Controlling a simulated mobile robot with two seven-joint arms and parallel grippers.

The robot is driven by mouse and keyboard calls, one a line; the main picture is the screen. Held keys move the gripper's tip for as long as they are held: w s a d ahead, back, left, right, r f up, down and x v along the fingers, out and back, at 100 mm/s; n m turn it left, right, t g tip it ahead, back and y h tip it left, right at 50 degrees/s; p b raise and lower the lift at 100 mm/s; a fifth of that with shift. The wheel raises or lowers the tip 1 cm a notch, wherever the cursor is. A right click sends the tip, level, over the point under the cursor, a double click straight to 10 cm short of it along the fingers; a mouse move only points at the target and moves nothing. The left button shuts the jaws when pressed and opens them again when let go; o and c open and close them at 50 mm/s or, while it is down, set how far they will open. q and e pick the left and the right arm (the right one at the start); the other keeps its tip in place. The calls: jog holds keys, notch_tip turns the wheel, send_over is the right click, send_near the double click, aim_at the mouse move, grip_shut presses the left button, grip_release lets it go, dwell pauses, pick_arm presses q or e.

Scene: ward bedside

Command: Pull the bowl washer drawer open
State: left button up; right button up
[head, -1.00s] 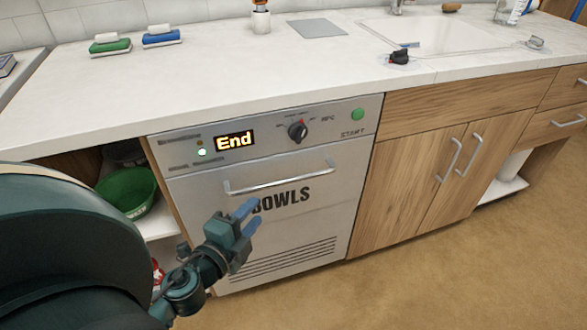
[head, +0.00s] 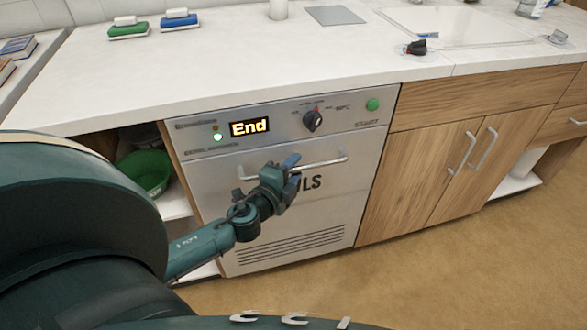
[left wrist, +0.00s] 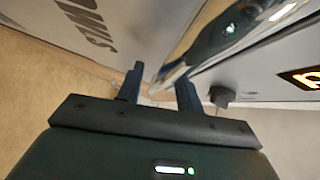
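The bowl washer (head: 290,215) is a silver front panel under the counter, its drawer flush and shut. Its display (head: 249,127) reads "End", and a dark knob (head: 312,120) and green button (head: 373,105) sit to the right. A bar handle (head: 325,162) runs across the drawer top. My left gripper (head: 290,168) is at the handle's middle, covering part of the "BOWLS" lettering. In the left wrist view its fingers (left wrist: 160,84) are apart, with the shiny handle (left wrist: 190,50) running toward the gap. I cannot tell whether they touch it. My right gripper is not in view.
An open shelf with a green bowl (head: 146,172) is left of the washer. Wooden cupboard doors (head: 445,170) with handles stand to its right. The floor (head: 420,270) in front is clear.

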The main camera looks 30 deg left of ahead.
pick_arm(q)
jog(key=shift+w, duration=0.1)
jog(key=shift+c, duration=0.3)
grip_shut()
